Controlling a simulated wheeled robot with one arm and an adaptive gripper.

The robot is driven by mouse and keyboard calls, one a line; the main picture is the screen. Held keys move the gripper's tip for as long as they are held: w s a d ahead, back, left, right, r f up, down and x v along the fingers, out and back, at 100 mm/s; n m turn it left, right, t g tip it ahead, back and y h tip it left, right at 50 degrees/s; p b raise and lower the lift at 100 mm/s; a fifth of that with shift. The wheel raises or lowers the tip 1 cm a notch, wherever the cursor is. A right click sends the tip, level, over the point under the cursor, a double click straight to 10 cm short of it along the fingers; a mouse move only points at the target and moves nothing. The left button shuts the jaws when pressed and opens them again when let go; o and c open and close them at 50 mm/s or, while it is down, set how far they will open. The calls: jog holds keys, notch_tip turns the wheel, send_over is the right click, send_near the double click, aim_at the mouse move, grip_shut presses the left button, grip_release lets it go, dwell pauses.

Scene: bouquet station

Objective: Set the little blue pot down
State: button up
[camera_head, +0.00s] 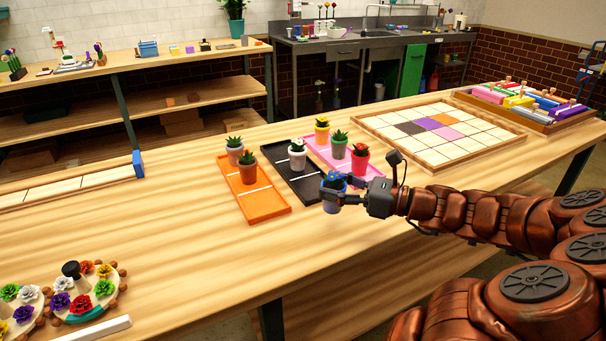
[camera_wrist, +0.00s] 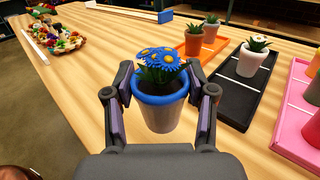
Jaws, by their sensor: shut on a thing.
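The little blue pot (camera_head: 332,188) is in my gripper (camera_head: 343,194), at the near end of the black tray (camera_head: 297,180) in the head view. In the wrist view the pot (camera_wrist: 159,112) has a blue rim, a paler body and blue flowers with yellow centres. My gripper (camera_wrist: 160,108) is shut on it, one finger on each side, and the pot is upright. It appears to be above or beside the black tray's near end; the pot's base is partly hidden, so I cannot tell whether it touches anything.
The pink tray (camera_head: 344,166) holds several pots. A tiled board (camera_head: 441,130) lies beyond.

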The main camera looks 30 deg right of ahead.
jog(key=w+d, duration=0.1)
jog(key=w, duration=0.4)
jog(key=w+d+f+p, duration=0.1)
jog(key=w+d, duration=0.1)
jog(key=w, duration=0.3)
jog(key=w+d, duration=0.2)
jog(key=w, duration=0.3)
jog(key=shift+f, duration=1.95)
jog(key=shift+f, duration=0.15)
jog(key=o, duration=1.5)
jog(key=shift+c, duration=0.2)
